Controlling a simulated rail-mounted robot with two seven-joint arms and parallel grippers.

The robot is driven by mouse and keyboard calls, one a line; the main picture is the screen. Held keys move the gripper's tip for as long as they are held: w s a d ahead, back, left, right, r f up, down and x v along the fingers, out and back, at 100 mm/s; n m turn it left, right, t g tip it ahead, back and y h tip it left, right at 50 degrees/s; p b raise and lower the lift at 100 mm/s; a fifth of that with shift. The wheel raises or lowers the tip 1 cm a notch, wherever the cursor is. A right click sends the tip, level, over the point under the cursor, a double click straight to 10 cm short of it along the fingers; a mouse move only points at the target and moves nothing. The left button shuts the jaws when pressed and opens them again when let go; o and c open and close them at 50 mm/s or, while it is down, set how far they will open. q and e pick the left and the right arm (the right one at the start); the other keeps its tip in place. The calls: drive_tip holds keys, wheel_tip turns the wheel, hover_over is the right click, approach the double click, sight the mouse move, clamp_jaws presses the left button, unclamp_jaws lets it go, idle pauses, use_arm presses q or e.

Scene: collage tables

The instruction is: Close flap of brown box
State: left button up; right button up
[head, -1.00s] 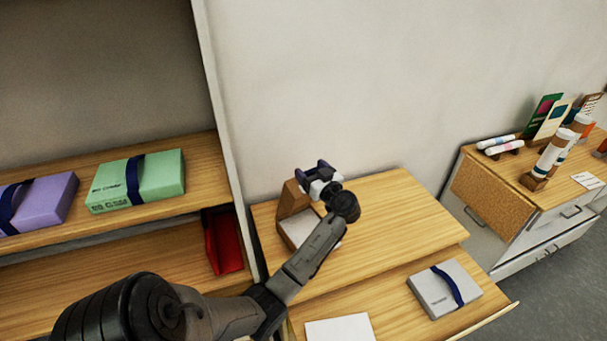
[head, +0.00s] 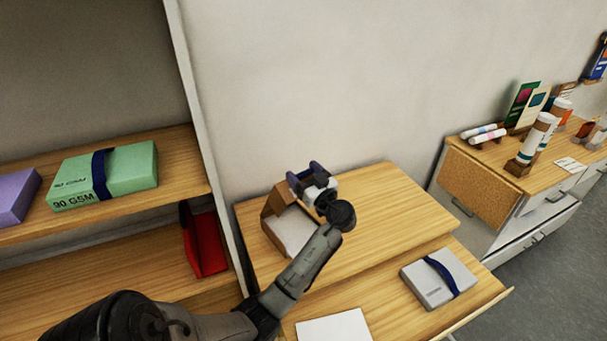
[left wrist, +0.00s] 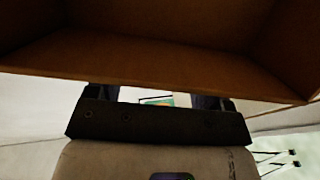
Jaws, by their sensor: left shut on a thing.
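The brown box (head: 271,228) stands at the back left of the wooden table, against the wall side. White sheet-like contents (head: 293,230) show in its open front part. My left gripper (head: 305,174) is at the box's upper back edge, its arm reaching across from the lower left. In the left wrist view, a brown panel of the box (left wrist: 150,62) fills the top, right at the fingers (left wrist: 150,98). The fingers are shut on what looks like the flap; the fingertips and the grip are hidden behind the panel. My right gripper is not in view.
A grey packet with a blue band (head: 439,278) and a white sheet (head: 334,326) lie on the lower front surface. A shelf at left holds a green packet (head: 128,176) and a red holder (head: 207,244). The table right of the box is clear.

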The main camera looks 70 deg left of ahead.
use_arm(q)
drive_tip(key=o, duration=1.3)
drive_tip(key=shift+b+v, duration=1.55)
drive_tip(key=shift+v, duration=5.35)
